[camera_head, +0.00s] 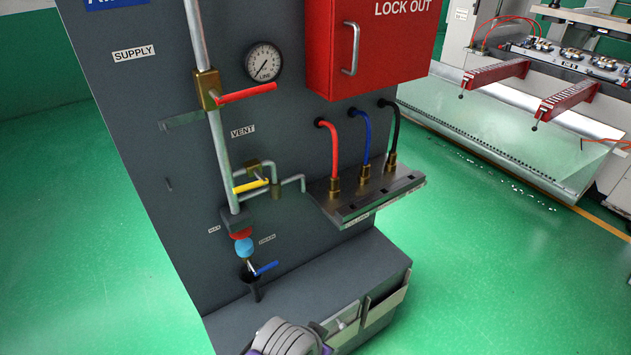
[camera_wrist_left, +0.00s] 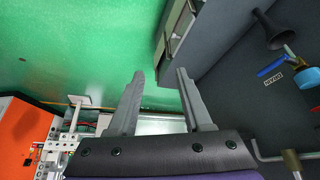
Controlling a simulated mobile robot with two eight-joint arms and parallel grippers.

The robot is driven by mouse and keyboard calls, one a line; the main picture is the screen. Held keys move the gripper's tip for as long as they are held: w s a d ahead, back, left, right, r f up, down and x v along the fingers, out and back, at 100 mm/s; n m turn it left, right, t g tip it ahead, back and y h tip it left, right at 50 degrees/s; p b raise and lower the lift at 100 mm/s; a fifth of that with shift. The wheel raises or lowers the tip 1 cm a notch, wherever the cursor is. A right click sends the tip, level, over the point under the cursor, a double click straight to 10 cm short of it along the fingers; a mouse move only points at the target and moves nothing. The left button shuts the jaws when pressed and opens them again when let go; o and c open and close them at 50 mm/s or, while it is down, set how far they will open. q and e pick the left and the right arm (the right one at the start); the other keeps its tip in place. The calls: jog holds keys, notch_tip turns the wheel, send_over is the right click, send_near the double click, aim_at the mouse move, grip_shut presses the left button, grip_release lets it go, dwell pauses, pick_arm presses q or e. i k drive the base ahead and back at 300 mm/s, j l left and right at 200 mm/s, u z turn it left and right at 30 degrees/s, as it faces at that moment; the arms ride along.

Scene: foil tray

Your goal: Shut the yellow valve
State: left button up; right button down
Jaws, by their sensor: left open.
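The yellow valve's handle (camera_head: 250,186) is a short bar on the side branch below the VENT label. It lies nearly level, roughly along the short horizontal run of the branch. Its brass body (camera_head: 253,166) sits just above the handle. My left gripper (camera_wrist_left: 161,75) is open and empty, its two grey fingers apart over open floor beside the panel's lower box. In the head view only a grey and purple part of my arm shows at the bottom edge, well below the valve. The yellow handle does not show in the left wrist view. My right gripper is not in view.
A red handle (camera_head: 247,93) is above and a blue handle (camera_head: 265,268) below, on the same line. A metal shelf (camera_head: 345,208) with red, blue and black hoses juts out right of the valve. The red lockout box (camera_head: 375,45) is above. A lower box (camera_head: 310,285) protrudes at the panel's foot.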

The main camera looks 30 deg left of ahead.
aim_at(263, 180)
jog(key=u, duration=1.65)
